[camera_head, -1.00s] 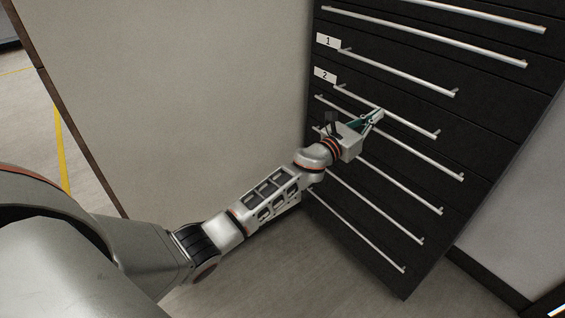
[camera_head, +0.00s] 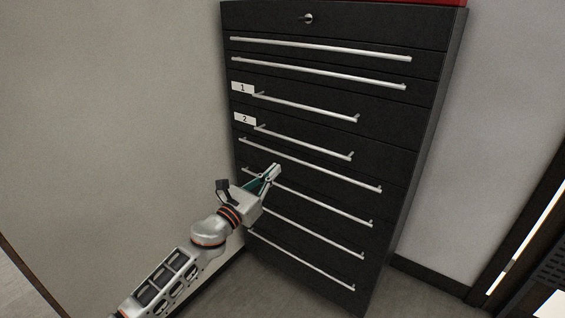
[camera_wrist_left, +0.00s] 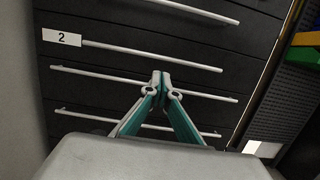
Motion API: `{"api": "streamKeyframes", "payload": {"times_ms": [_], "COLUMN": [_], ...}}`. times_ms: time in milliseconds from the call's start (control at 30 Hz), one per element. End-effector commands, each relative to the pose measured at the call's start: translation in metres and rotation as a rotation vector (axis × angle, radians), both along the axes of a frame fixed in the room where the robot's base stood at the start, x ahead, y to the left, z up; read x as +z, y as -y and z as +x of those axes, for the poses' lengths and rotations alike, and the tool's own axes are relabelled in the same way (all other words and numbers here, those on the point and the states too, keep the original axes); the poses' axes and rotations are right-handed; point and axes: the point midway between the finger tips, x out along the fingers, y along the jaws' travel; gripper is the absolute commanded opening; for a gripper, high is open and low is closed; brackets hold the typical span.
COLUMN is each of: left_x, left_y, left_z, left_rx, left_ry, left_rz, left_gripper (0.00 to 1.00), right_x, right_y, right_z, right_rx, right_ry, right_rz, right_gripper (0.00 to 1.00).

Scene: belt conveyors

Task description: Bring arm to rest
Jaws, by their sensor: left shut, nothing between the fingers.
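My left gripper (camera_head: 272,172) is shut and empty in front of the black drawer cabinet (camera_head: 400,130), below the drawer labelled 2, in the head view. Its arm comes in from the lower left. In the left wrist view the two fingertips (camera_wrist_left: 160,80) meet, with the cabinet's drawer fronts and silver bar handles behind them. I cannot tell the exact gap between the fingertips and the handles. My right gripper is not in either view.
The cabinet's drawers all look closed. White labels 1 (camera_head: 242,88) and 2 (camera_head: 244,119) mark two drawers. A red thing (camera_head: 425,2) lies on top of the cabinet. A pale wall (camera_head: 110,120) stands to the left. Grey floor (camera_head: 240,290) shows below.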

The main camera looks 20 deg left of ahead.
Motion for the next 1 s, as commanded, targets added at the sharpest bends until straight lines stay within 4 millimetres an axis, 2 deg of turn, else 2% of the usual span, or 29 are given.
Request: {"api": "streamKeyframes", "payload": {"times_ms": [100, 367, 467, 533, 667, 767, 867, 1000], "left_x": [-0.004, -0.007, -0.02, -0.036, -0.082, -0.12, -0.157, -0.205], "left_y": [-0.005, -0.008, -0.007, -0.005, -0.005, -0.005, -0.004, 0.0], "left_z": [-0.013, -0.024, -0.036, -0.052, -0.098, -0.14, -0.187, -0.261], "left_rx": [0.0, -0.001, -0.01, -0.018, -0.014, 0.018, 0.079, 0.214], "left_ry": [-0.001, -0.011, -0.071, -0.152, -0.364, -0.529, -0.679, -0.85], "left_rz": [-0.001, -0.019, -0.132, -0.287, -0.702, -1.048, -1.399, -1.891], "left_gripper": [0.0, 0.0, 0.0, 0.0, 0.0, 0.0, 0.0, 0.0], "right_x": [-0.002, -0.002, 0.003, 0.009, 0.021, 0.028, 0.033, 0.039], "right_y": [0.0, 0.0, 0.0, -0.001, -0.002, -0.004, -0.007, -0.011], "right_z": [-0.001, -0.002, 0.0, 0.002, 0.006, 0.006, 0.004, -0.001], "right_rx": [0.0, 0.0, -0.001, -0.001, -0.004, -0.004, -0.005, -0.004], "right_ry": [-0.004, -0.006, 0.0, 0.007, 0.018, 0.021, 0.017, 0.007], "right_rz": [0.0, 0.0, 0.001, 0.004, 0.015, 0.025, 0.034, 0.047], "right_gripper": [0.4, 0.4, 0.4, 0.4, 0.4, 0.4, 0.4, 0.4]}}
